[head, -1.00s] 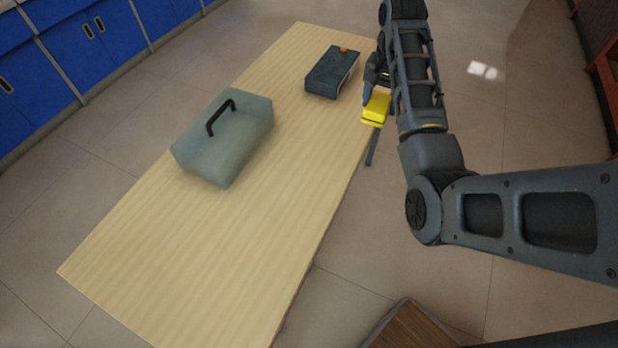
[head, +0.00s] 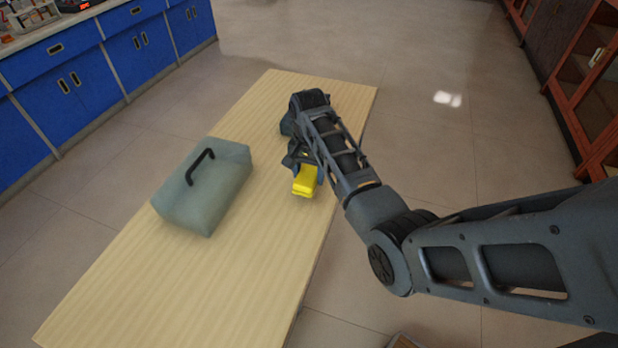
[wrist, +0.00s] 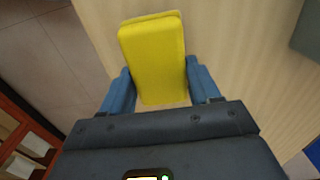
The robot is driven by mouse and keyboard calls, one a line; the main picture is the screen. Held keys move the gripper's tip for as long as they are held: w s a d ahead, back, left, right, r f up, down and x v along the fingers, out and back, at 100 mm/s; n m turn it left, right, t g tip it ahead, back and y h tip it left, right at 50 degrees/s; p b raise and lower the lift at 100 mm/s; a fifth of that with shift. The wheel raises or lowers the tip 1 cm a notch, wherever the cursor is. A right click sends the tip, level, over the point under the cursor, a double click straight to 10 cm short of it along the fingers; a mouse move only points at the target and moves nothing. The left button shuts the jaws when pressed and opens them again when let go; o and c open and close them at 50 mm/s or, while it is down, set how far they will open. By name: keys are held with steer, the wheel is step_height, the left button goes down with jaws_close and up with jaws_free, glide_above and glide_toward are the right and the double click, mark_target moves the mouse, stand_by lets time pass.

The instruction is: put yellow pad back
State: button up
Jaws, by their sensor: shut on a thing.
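The yellow pad (head: 305,181) is in my gripper, over the wooden table right of its middle. In the wrist view the yellow pad (wrist: 155,55) sits between the two blue fingers of my gripper (wrist: 160,88), which is shut on it. The pad seems held above the table top; the exact height is unclear. My arm covers part of the table's far half in the head view.
A grey-green box with a black handle (head: 205,190) stands on the wooden table (head: 190,285), left of my gripper. The near part of the table is bare. Blue cabinets (head: 130,55) line the left; a red-brown glass cabinet (head: 590,90) stands at the right.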

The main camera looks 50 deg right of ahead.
mark_target(309, 172)
steer(key=shift+f, duration=1.3)
steer(key=shift+f, duration=0.15)
steer(key=o, duration=1)
step_height(309, 172, up, 12)
steer(key=shift+r, duration=0.2)
